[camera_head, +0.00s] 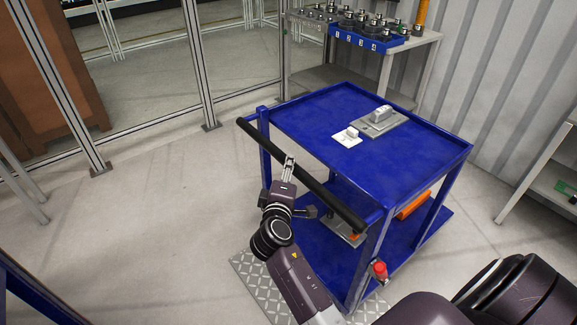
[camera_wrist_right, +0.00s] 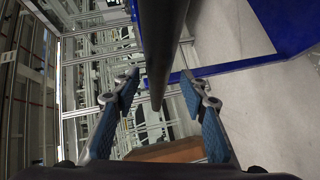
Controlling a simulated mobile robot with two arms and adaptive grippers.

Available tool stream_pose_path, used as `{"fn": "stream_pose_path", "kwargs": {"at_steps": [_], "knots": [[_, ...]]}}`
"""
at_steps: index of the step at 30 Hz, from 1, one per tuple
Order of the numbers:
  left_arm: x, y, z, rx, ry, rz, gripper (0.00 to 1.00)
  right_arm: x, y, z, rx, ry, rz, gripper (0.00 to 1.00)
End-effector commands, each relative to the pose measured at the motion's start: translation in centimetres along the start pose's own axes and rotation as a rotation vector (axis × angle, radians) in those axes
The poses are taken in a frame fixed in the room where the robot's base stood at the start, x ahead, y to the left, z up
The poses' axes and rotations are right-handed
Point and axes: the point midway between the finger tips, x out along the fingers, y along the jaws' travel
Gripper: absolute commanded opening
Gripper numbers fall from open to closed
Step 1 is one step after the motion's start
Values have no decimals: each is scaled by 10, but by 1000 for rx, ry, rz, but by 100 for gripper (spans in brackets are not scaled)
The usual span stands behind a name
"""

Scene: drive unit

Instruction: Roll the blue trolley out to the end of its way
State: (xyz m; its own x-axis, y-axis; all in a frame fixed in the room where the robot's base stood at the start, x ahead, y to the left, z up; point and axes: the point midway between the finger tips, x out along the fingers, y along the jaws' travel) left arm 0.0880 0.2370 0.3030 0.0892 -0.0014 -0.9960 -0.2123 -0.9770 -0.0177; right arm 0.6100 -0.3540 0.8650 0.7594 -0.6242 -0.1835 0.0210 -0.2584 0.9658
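The blue trolley (camera_head: 290,112) stands upright on the floor in the middle of the head view, with a flat top tray and a lower shelf. Its black handle bar (camera_head: 325,200) runs along its near left side. My right gripper (camera_head: 289,163) is at the middle of this bar. In the right wrist view, the bar (camera_wrist_right: 163,45) runs between the two spread fingers of my right gripper (camera_wrist_right: 159,82), with small gaps on both sides. The fingers are open and not clamped on the bar. My left gripper is not in view.
A grey fixture (camera_head: 381,121) and a white piece (camera_head: 347,137) lie on the trolley top. A red knob (camera_head: 379,269) sits by its near leg. A side table (camera_head: 425,40) with a blue tray stands behind. Glass fencing (camera_head: 203,65) is at the back left. The left floor is clear.

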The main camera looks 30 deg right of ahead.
Motion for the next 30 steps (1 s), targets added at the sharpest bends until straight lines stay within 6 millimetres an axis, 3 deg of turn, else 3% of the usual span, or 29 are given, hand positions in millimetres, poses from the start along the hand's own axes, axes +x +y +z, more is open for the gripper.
{"fn": "stream_pose_path", "kwargs": {"at_steps": [3, 9, 25, 28, 30], "knots": [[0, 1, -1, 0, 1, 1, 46, -21, -1, 0, 1, 1, -3, 40], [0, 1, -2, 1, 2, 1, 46, -39, -1, -1, 0, 1, -2, 40], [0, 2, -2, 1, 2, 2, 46, -41, -1, -1, -1, 1, -1, 40], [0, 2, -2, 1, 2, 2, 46, -40, -12, -2, -3, 10, -22, 40], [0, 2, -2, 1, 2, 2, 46, -39, -34, -5, -4, 28, -60, 40]]}}
